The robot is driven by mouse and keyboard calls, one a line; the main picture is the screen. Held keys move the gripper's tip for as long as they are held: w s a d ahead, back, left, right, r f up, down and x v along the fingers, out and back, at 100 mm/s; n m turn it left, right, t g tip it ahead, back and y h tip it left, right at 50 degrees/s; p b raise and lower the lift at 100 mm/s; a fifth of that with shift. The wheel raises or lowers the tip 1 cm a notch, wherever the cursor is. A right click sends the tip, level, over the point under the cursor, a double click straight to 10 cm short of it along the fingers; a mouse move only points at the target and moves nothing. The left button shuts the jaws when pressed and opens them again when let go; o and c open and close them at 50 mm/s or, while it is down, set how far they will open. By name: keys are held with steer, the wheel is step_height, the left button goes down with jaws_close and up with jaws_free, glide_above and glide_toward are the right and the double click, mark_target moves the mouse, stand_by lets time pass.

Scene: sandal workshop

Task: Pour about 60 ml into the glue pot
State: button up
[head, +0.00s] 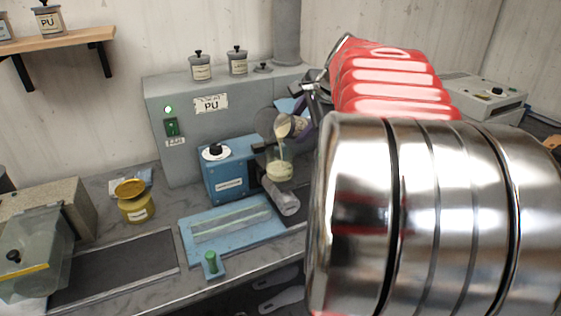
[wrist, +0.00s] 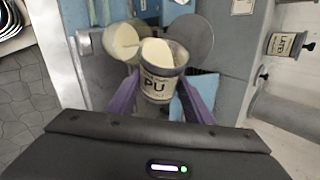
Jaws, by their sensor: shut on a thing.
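My gripper (wrist: 159,84) has purple fingers shut on a PU-labelled jar (wrist: 157,88) of cream liquid. In the head view the jar (head: 299,124) is tilted to the left, and my gripper (head: 304,132) is partly hidden behind my arm. A pale stream runs from its mouth down to a clear pot (head: 279,173), which I take as the glue pot. The pot holds cream liquid in its lower part. In the wrist view the pot (wrist: 121,42) is just left of the jar's mouth. I cannot read an exact level.
A blue box with a black knob (head: 228,172) stands left of the pot. A blue tray (head: 232,232) and a yellow tin (head: 135,202) are on the bench. The grey PU cabinet (head: 210,128) stands behind. My arm covers the right side.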

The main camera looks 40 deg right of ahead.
steer(key=shift+a+f+h+p, duration=0.15)
steer(key=shift+h+p, duration=0.15)
steer(key=shift+h, duration=0.1)
stand_by(0.3)
steer(key=shift+d+y, duration=0.25)
steer(key=shift+y, duration=0.15)
steer(key=shift+d+f+m+y, duration=0.2)
steer(key=shift+f+m+y, duration=0.15)
steer(key=shift+y, duration=0.55)
steer(key=shift+a+r+m+t+y, duration=0.15)
steer(key=shift+r+m+t+y, duration=0.15)
steer(key=shift+y, duration=0.3)
